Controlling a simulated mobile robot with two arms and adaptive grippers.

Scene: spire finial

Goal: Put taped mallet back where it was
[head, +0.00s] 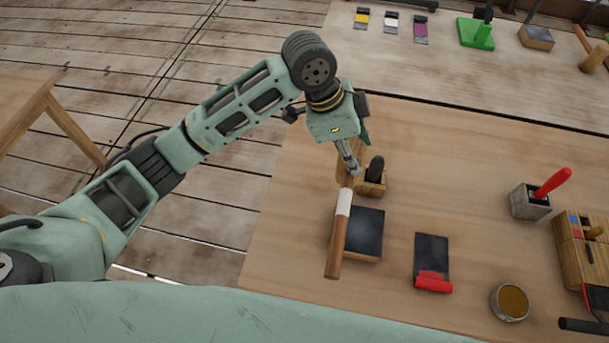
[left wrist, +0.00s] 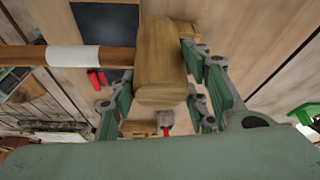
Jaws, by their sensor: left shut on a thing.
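The taped mallet has a brown wooden handle (head: 335,252) with a white tape band (head: 344,203). My left gripper (head: 348,158) is shut on the mallet near its head, above the table's left part. The handle slants down toward the front in the head view, passing in front of a dark-topped block. In the left wrist view the wooden mallet head (left wrist: 160,60) sits between the fingers of my gripper (left wrist: 160,98); the taped handle (left wrist: 75,56) runs left. The gap between mallet and table is hard to judge. My right gripper is not in view.
On the wooden table (head: 450,140) are the dark-topped block (head: 368,229), a black-handled wooden block (head: 374,180), a dark pad with red edge (head: 432,262), a round tin (head: 510,302) and a grey box with red handle (head: 530,201). Another mallet (head: 594,58) lies far right. The table's middle is clear.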

